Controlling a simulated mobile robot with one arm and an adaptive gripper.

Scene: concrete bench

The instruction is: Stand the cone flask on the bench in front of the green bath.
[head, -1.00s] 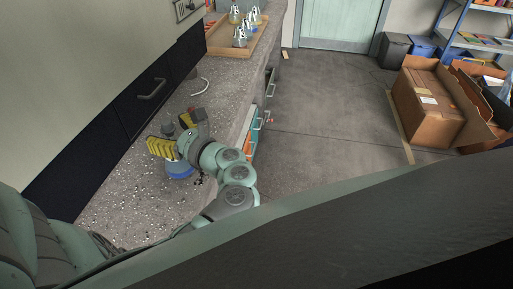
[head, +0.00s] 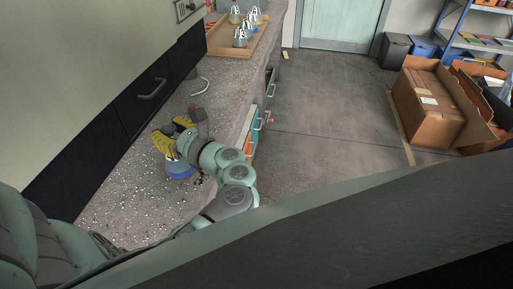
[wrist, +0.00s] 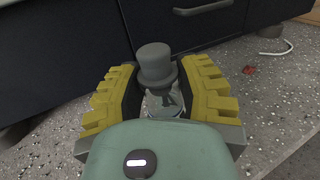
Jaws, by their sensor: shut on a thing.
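The cone flask shows in the head view as a blue base (head: 178,170) just under my gripper, low over or on the bench. I cannot tell whether its base touches the bench. In the wrist view its grey stopper (wrist: 157,65) and clear glass neck stand between the yellow fingers. My gripper (head: 172,136) is shut on the flask; its fingers flank the neck in the wrist view (wrist: 163,98). The lower part of the flask is hidden there by my pale green wrist housing. I cannot make out the green bath in either view.
The speckled bench (head: 222,80) runs along dark drawer fronts (head: 140,95). A wooden tray (head: 228,52) with several flasks stands at its far end. A white curved handle or cable (head: 200,88) lies nearer. Cardboard boxes (head: 435,100) sit on the floor at right.

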